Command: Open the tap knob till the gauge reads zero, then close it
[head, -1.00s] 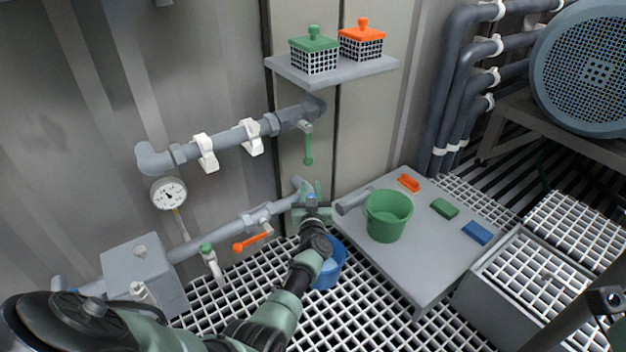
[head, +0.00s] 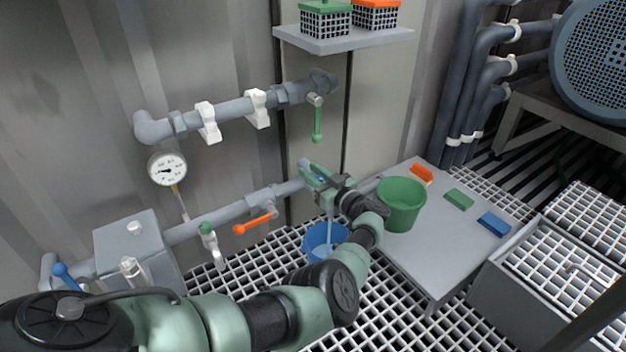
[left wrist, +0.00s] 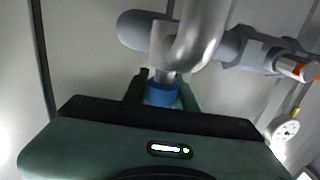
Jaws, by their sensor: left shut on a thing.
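The blue tap knob (left wrist: 162,93) sits between the fingers of my left gripper (left wrist: 162,88) in the left wrist view, below a curved metal spout (left wrist: 205,35). In the head view my left gripper (head: 319,178) is shut on it at the right end of the lower pipe (head: 225,218). A pale stream of water (head: 329,229) falls under the gripper into the blue bucket (head: 312,242). The round white gauge (head: 167,169) is on the left; its needle points roughly left, and its numbers are too small to read. My right gripper is not in view.
An orange lever (head: 254,224) is on the lower pipe and a green lever (head: 317,124) hangs from the upper pipe. A green bucket (head: 401,205) and several coloured blocks stand on the grey table (head: 440,262). A shelf (head: 345,40) overhangs behind.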

